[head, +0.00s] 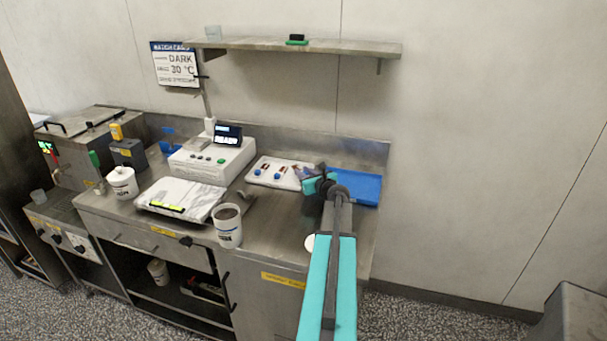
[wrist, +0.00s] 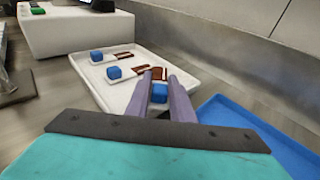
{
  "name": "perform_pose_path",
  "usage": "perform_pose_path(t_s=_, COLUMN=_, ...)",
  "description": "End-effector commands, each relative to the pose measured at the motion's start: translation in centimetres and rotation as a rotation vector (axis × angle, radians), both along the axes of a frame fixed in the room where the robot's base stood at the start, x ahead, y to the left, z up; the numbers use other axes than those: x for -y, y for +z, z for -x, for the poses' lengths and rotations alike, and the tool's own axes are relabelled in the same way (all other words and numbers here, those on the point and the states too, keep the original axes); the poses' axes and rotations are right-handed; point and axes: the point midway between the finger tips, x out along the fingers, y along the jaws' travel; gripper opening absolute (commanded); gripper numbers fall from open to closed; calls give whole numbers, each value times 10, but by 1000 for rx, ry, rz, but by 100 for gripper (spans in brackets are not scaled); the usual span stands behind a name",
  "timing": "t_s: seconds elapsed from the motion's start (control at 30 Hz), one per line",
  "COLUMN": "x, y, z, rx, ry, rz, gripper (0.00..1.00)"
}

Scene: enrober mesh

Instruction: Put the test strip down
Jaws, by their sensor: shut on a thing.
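My gripper (head: 304,173) reaches over the right end of the white tray (head: 258,179). In the wrist view its two fingers (wrist: 164,84) are shut on the blue block of a test strip (wrist: 159,95). The strip's brown, chocolate-coloured end (wrist: 159,73) points away from me. I cannot tell whether the strip touches the tray. Two other strips with blue blocks lie on the white tray (wrist: 84,76), one with its block at the back (wrist: 96,56) and one nearer (wrist: 114,72). In the head view my gripper hides the held strip.
A blue tray (head: 368,188) lies right of the white tray. A white instrument (head: 205,160) with a display stands to the left. A dark-filled cup (head: 228,227) stands near the counter's front edge. A shelf (head: 340,47) hangs above. Bare counter (head: 280,225) lies in front of the white tray.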

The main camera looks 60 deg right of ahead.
Motion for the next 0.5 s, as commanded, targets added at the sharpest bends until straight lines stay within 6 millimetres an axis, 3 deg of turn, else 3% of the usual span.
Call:
perform_pose_path(t_s=0.03, x=-3, y=-13, z=1, rx=-13, ry=3, rz=-10, gripper=0)
perform_pose_path(t_s=0.07, x=-3, y=-14, z=1, rx=-13, ry=4, rz=-10, gripper=0)
perform_pose_path(t_s=0.1, x=-3, y=-14, z=1, rx=-14, ry=4, rz=-11, gripper=26)
perform_pose_path(t_s=0.2, x=-4, y=-14, z=1, rx=-14, ry=4, rz=-11, gripper=40)
perform_pose_path(t_s=0.5, x=-4, y=-15, z=2, rx=-12, ry=6, rz=-13, gripper=40)
